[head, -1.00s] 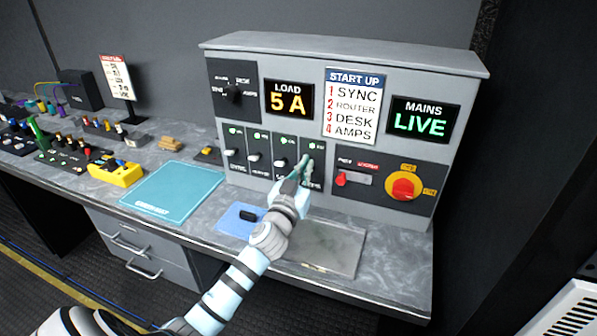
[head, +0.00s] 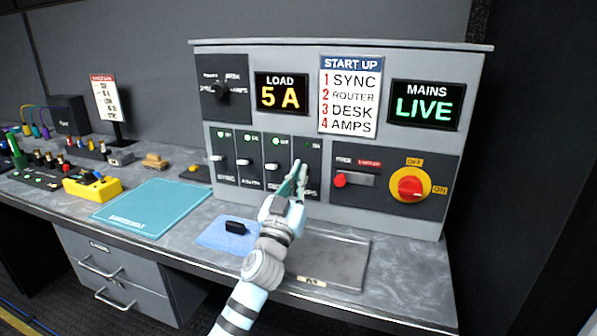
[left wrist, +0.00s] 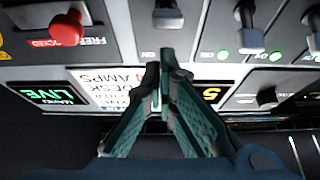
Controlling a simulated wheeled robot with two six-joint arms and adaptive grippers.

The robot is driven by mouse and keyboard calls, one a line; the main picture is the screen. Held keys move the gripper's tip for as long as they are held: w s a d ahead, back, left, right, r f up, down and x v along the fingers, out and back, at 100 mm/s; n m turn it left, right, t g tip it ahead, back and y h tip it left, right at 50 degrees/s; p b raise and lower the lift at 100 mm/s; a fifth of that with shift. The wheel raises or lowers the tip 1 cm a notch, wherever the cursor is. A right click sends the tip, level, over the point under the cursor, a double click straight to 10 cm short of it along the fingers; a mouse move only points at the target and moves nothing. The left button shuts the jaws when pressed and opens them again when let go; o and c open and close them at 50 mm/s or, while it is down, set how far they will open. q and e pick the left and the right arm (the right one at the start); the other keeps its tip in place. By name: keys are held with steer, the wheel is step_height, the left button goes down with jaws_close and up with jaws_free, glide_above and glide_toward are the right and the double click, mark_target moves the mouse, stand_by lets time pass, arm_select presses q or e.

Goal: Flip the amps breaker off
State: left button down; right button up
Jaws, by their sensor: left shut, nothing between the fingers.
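The amps breaker (head: 314,160) is the rightmost in the row of breakers on the grey console. My left gripper (head: 298,166) is shut and empty in front of it, hiding its lever in the head view. In the left wrist view, upside down, the amps lever (left wrist: 167,15) is above the shut fingertips (left wrist: 158,72), with a gap. It sits farther from its ON mark than the neighbouring lever (left wrist: 248,22) does. I see no green light at amps, though a finger may cover it; the neighbours' lights are green. My right gripper is not in view.
The load display (head: 281,94) reads 5 A and the mains display (head: 424,104) reads LIVE. A red lever (head: 340,180) and a red-yellow rotary switch (head: 410,185) are to the right. A blue mat (head: 215,236) with a black item and a grey plate (head: 330,262) lie below.

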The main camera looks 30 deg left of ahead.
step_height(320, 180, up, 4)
steer(key=p, duration=0.3)
arm_select(q)
steer(key=b+v, duration=0.5)
steer(key=v, duration=0.4)
steer(key=shift+s+r, duration=0.3)
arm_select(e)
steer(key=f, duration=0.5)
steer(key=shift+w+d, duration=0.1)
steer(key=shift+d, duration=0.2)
arm_select(q)
steer(key=shift+d, duration=0.15)
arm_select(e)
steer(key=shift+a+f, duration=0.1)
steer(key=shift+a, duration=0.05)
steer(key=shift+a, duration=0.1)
